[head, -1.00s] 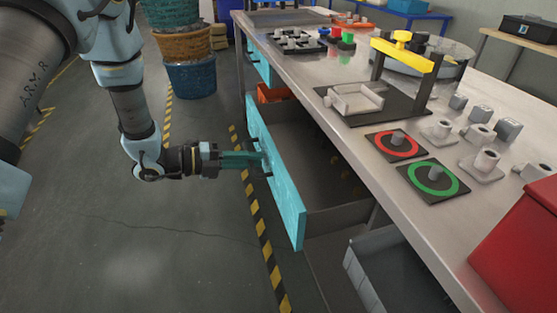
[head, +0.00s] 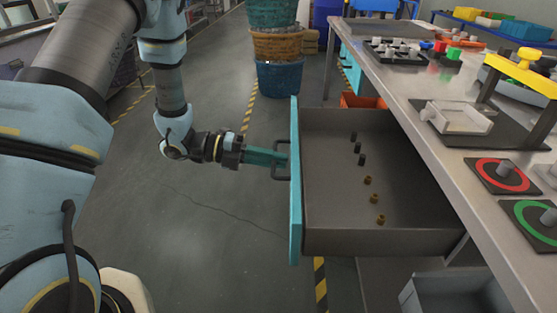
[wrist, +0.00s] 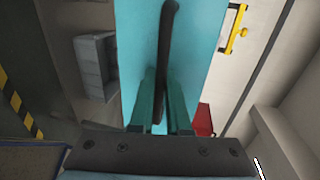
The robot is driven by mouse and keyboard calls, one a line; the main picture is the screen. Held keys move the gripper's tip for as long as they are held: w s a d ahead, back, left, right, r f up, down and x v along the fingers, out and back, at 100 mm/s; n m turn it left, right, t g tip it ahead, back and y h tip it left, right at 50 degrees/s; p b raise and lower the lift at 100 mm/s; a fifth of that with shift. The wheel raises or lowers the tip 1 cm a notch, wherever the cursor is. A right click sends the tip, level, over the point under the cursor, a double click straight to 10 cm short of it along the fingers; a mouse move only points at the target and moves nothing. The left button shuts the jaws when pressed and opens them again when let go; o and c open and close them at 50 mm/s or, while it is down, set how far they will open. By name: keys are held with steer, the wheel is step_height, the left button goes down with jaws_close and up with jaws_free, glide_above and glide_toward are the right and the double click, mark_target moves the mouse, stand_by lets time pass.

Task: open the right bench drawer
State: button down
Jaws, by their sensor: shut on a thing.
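The right bench drawer (head: 340,243) stands pulled well out from under the bench, with a teal front panel (head: 295,190) and a grey inside. Several small dark and brass-coloured parts (head: 368,180) lie in a row in it. My gripper (head: 278,160) is shut on the dark bar handle (head: 279,174) at the outer face of the panel. In the wrist view the handle (wrist: 168,50) runs between the two teal fingers, in front of the teal panel (wrist: 200,40).
The steel bench top (head: 400,65) runs above the drawer and carries a fixture with a yellow bar (head: 518,70) and red and green ring pads. A grey bin (head: 450,292) stands on the floor below. Stacked baskets (head: 278,45) stand behind. The floor left of the drawer is clear.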

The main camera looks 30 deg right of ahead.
steer(key=c, duration=1.2)
jaws_free()
steer(key=shift+o, duration=0.2)
steer(key=b+v, duration=0.1)
steer(key=v, duration=0.9)
steer(key=shift+w+a+b, duration=0.25)
steer(key=shift+a+b, duration=0.05)
steer(key=shift+b, duration=0.1)
